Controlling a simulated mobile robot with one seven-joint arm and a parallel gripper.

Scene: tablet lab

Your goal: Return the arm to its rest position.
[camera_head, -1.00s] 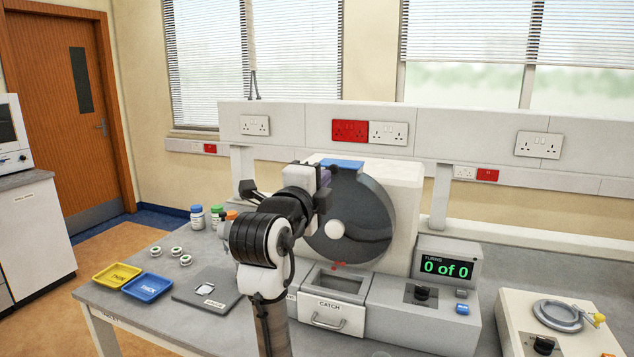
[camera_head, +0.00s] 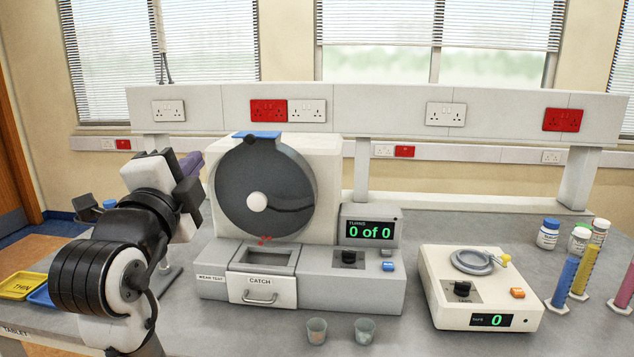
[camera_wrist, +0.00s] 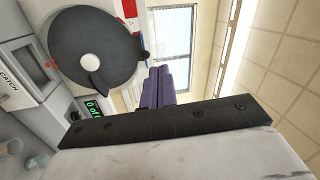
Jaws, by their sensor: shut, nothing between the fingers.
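My arm stands raised at the left of the head view, in front of the bench. My gripper (camera_head: 191,163) has purple fingers and points up and away, left of the grey drum. In the wrist view the fingers of my gripper (camera_wrist: 158,70) are together with nothing between them. My gripper is clear of the bench top and holds nothing. My arm hides part of the bench's left end.
The drum machine (camera_head: 262,190) with its catch drawer (camera_head: 262,290) stands close to the right of my arm. Two small cups (camera_head: 317,330) stand before it. A white tester (camera_head: 480,290), bottles (camera_head: 548,234) and coloured cylinders (camera_head: 565,280) are farther right. A yellow tray (camera_head: 20,286) is at left.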

